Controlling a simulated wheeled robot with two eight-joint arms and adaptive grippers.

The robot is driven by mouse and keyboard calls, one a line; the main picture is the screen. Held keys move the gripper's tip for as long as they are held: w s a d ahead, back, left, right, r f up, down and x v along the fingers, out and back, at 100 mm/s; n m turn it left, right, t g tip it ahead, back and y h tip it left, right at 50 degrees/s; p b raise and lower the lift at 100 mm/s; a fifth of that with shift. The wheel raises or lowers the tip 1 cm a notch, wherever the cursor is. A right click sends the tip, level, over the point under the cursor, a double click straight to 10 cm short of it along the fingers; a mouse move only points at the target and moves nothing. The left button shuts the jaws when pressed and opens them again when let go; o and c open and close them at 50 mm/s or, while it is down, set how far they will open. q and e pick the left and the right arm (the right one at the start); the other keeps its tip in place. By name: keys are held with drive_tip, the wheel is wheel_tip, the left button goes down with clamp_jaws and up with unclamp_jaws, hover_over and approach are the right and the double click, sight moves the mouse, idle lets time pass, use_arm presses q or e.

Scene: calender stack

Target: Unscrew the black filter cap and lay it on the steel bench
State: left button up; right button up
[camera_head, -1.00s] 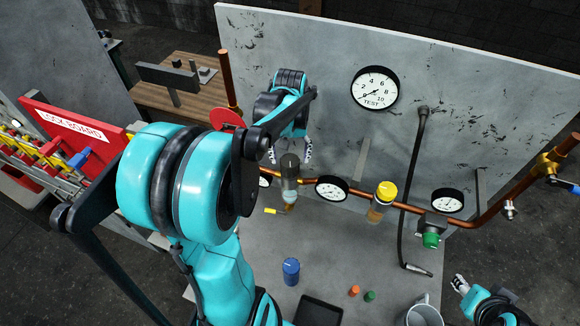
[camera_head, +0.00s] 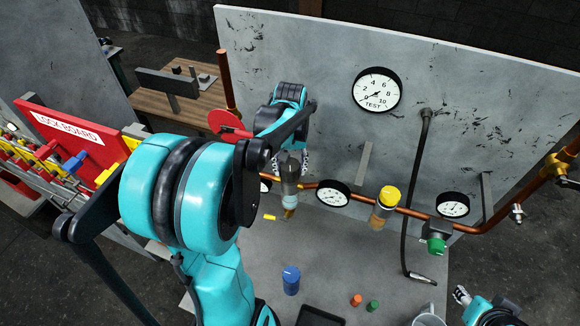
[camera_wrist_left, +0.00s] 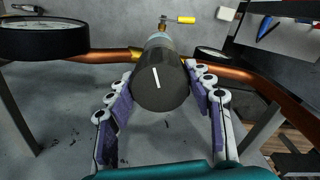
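The black filter cap (camera_head: 290,168) sits on top of the clear-bodied filter (camera_head: 289,200) on the copper pipe. In the left wrist view the cap (camera_wrist_left: 162,92) has a white line on its round face. My left gripper (camera_head: 290,161) is at the cap, with one finger on each side of it. In the wrist view the fingers (camera_wrist_left: 160,85) are spread, their tips close beside the cap; firm contact is not clear. My right gripper (camera_head: 462,296) is at the lower right, away from the filter, partly cut off. The grey steel bench (camera_head: 335,255) lies below the pipe.
A blue cylinder (camera_head: 291,280), orange cap (camera_head: 356,300), green cap (camera_head: 373,305), dark tray (camera_head: 320,317) and mug (camera_head: 428,320) stand on the bench. Gauges, a yellow-capped filter (camera_head: 384,208) and a hanging black hose (camera_head: 416,190) are to the right. Bench between pipe and cylinder is clear.

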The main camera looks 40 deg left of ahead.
use_arm(q)
drive_tip(key=shift+n, duration=1.1)
drive_tip(key=shift+n, duration=1.1)
drive_tip(key=shift+f+n+b, duration=0.1)
drive_tip(key=shift+n+b, duration=0.2)
drive_tip(key=shift+n, duration=0.8)
drive_tip(key=shift+n, duration=1.1)
